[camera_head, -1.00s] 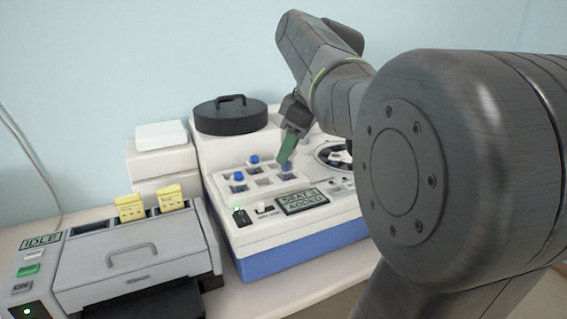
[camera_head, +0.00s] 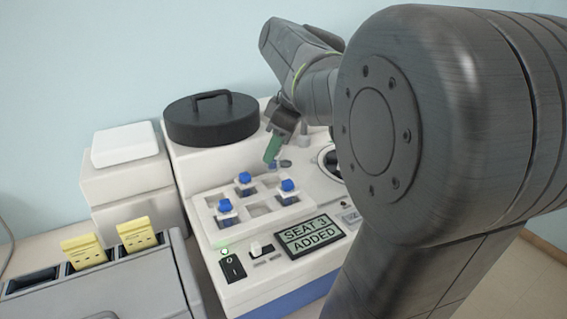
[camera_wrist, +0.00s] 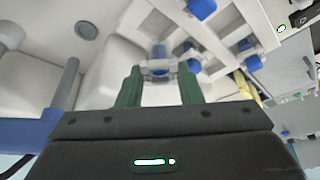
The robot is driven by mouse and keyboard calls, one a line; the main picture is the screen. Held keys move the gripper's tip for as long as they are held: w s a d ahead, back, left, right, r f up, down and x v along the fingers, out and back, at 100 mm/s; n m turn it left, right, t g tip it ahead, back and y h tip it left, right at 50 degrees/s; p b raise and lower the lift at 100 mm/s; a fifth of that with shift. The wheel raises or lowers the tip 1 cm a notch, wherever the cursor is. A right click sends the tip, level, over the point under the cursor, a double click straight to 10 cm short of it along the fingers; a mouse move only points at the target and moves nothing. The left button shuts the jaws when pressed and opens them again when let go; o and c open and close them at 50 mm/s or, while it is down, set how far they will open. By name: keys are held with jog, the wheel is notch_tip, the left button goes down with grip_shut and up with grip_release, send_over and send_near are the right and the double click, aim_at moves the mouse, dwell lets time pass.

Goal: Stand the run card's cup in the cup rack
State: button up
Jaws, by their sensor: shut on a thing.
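My gripper (camera_head: 272,162), with green fingers, is behind the cup rack, above the white machine. In the wrist view its fingers are shut on a small clear cup (camera_wrist: 158,68) with a bluish top, partly blurred. The cup rack (camera_head: 205,219) is a white frame with square openings on the machine. Three blue-capped cups stand in it: one at the front left (camera_head: 225,207), one at the back (camera_head: 244,179) and one at the right (camera_head: 288,187). I cannot identify a run card.
The machine's display (camera_head: 311,236) reads "SEAT 3 ADDED". A black round lid (camera_head: 211,122) lies behind the rack. White boxes (camera_head: 125,146) stand at the left. A grey device (camera_head: 100,285) at the front left holds yellow pieces (camera_head: 137,235). A round opening (camera_head: 330,163) is to the right.

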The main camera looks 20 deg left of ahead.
aim_at(275, 165)
jog(key=shift+f, duration=2.25)
jog(key=shift+f+b, duration=0.35)
jog(key=shift+f, duration=0.1)
jog(key=o, duration=0.9)
jog(key=shift+o, duration=0.2)
jog(key=shift+r, duration=0.1)
jog(key=shift+r, duration=0.2)
jog(key=p+v, duration=0.1)
jog(key=v, duration=1.1)
jog(key=shift+r, duration=0.25)
